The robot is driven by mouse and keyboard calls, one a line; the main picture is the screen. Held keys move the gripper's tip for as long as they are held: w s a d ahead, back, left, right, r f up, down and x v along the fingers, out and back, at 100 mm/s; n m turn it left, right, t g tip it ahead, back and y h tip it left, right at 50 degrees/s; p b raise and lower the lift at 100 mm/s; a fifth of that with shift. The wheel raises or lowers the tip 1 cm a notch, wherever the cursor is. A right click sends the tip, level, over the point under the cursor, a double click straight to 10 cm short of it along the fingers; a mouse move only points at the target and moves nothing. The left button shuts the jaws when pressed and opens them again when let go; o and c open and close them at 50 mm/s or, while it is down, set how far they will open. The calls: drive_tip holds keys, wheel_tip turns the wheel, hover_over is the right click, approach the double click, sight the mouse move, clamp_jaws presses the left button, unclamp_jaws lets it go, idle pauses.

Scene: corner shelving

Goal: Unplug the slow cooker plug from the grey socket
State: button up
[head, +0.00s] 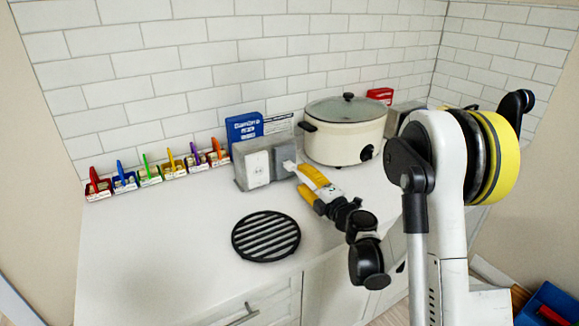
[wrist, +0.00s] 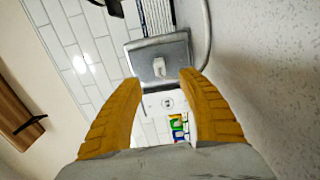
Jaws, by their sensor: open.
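The grey socket (wrist: 181,48) shows ahead of my gripper in the wrist view, with the white plug (wrist: 159,67) seated at its face. In the head view, the grey socket (head: 279,157) stands on the counter beside a white-faced outlet plate (head: 257,169). My gripper (wrist: 160,80) is open, its yellow fingers on either side of the plug in the picture. I cannot tell whether they touch it. In the head view, my gripper (head: 297,176) is just right of the socket. The cream slow cooker (head: 344,137) with a glass lid stands behind it to the right.
A grey cord (wrist: 208,35) runs beside the socket. A blue box (head: 243,128) stands behind the socket. Several coloured clips in small holders (head: 149,176) line the wall to the left. A black round grate (head: 266,252) lies in front. The counter's left front is clear.

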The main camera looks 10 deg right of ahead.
sight(292, 169)
drive_tip(key=shift+x, duration=4.15)
drive_tip(key=shift+f, duration=0.1)
clamp_jaws()
drive_tip(key=shift+s+d, duration=0.1)
drive_tip(key=shift+s, duration=0.1)
drive_tip(key=shift+b+v, duration=0.8)
drive_tip(key=shift+v, duration=2)
